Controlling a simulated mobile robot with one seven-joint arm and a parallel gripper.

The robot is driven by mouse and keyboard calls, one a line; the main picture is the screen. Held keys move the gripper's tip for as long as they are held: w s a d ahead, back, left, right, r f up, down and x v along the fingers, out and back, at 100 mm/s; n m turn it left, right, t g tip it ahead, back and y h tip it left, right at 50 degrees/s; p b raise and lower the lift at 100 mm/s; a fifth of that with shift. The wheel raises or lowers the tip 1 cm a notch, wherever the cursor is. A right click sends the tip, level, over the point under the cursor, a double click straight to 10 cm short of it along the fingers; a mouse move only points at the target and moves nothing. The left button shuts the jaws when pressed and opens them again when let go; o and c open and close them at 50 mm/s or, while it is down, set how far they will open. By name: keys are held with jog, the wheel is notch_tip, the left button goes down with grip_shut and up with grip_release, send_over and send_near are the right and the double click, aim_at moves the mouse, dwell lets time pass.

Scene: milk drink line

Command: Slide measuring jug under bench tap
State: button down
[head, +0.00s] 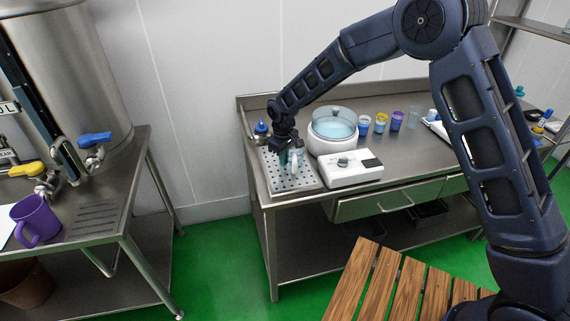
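A small pale jug-like vessel (297,161), which looks like the measuring jug, stands on the perforated steel drip tray (306,184) at the left end of the back bench. My gripper (287,156) is low over the tray, at the jug's left side, and partly covers it. Whether its fingers touch or hold the jug is too small to tell. A blue-topped fitting (261,128), possibly the bench tap, is at the tray's back left corner; its spout is not clear behind my gripper.
A white box with a dial (350,168) and a round clear-lidded bowl unit (333,130) stand close right of the tray. Several cups (397,121) are farther right. A left bench holds a purple mug (35,219) and blue- and yellow-handled taps (94,138). A wooden slatted surface (400,285) is in front.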

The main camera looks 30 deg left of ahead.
jog(key=shift+w+a, duration=0.65)
jog(key=shift+w, duration=0.25)
jog(key=shift+w+a, duration=0.65)
jog(key=shift+w, duration=0.25)
jog(key=shift+w+a+r, duration=0.1)
jog(key=shift+w+a, duration=0.1)
jog(key=shift+w, duration=0.1)
jog(key=shift+w, duration=0.1)
jog(key=c, duration=1.5)
grip_release()
jog(key=shift+w+r, duration=0.1)
jog(key=shift+r, duration=0.05)
jog(key=shift+c, duration=0.2)
jog(key=shift+w+a+r, duration=0.1)
jog(key=shift+r, duration=0.35)
notch_tip(320, 180, up, 10)
jog(key=s, duration=0.1)
jog(key=shift+s+d+f, duration=0.2)
jog(key=shift+f, duration=0.05)
